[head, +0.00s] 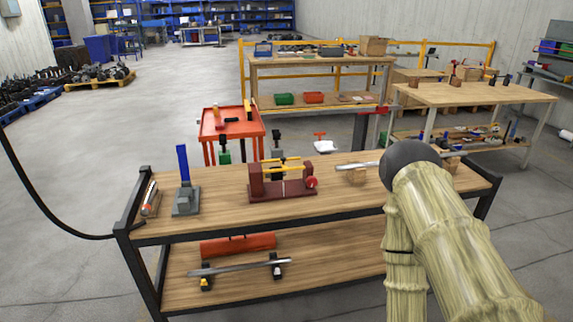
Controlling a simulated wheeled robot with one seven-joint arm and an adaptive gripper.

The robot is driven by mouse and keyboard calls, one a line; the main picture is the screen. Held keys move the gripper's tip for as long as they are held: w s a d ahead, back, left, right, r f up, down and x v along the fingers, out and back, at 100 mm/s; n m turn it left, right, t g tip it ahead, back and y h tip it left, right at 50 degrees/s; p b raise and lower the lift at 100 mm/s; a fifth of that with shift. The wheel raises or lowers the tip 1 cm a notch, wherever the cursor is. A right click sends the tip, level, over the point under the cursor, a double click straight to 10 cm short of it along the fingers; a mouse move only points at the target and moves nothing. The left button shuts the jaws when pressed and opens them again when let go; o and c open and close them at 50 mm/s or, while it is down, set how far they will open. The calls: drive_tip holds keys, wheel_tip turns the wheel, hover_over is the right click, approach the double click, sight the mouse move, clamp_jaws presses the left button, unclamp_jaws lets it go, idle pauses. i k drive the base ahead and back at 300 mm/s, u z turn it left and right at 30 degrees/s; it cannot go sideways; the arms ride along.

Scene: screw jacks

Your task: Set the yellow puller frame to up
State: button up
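The yellow puller frame (288,168) shows near the middle of the wooden bench, on a dark red device (256,181) with a long flat base. Its yellow bars run roughly level across the device, between its left block and its right end. A red round knob (312,182) sits at the device's right end. The frame is small in this view, so its exact setting is hard to tell. My arm, in a straw-coloured sleeve with a dark rounded joint, rises at the right. I cannot make out my gripper's fingers, and nothing of mine touches the frame.
On the bench, a grey block with a blue lever (184,170) stands left, beside a small cylinder (150,197). A metal rod (355,164) lies on wooden blocks at right. Dark and green upright tools stand behind the device. A red cart (230,137) stands behind the bench.

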sight(282, 160)
drive_tip(key=u, duration=0.85)
drive_tip(key=i, duration=0.6)
drive_tip(key=z, duration=0.4)
